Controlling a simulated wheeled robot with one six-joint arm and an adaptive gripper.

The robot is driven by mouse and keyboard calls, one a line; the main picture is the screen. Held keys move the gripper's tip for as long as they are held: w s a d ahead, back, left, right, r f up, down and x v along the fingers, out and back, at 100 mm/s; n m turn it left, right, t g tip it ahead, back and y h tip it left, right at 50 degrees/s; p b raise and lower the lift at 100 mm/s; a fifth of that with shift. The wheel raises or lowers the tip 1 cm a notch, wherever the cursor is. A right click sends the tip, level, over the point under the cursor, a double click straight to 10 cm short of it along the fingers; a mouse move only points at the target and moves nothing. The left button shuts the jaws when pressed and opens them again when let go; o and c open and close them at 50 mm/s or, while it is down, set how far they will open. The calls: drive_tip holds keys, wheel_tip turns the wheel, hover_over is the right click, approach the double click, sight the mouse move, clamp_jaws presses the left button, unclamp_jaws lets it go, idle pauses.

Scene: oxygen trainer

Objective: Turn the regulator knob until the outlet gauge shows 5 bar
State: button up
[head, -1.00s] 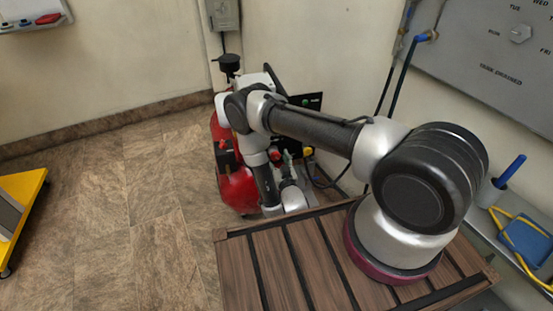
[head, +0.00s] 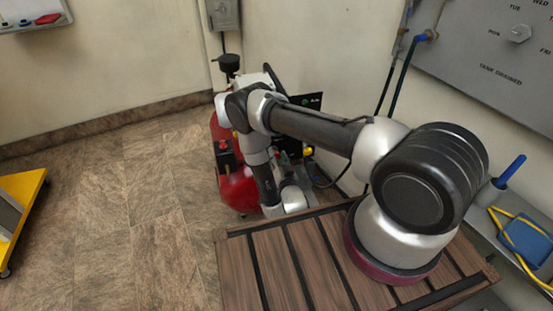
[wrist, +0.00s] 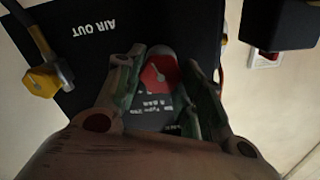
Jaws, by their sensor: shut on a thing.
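A round knob with a red face (wrist: 160,70) shows in the wrist view, between the fingertips of my gripper (wrist: 161,80). The fingers stand on either side of it and are shut on it. White lettering shows on the dark panel (wrist: 88,52) around it, with "AIR OUT" upside down at upper left. The outlet gauge cannot be made out, so its reading is not visible. In the head view my arm hides the gripper and the knob.
A yellow fitting (wrist: 43,80) with a hose is left of my gripper in the wrist view. A dark box (wrist: 281,24) is at upper right. In the head view a red tank (head: 238,190) stands behind my arm, near the wall. The tiled floor (head: 110,200) is open at left.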

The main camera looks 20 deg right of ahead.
drive_tip(key=shift+m, duration=0.6)
drive_tip(key=o, duration=1)
drive_tip(key=s, duration=1.2)
drive_tip(key=shift+s, duration=0.1)
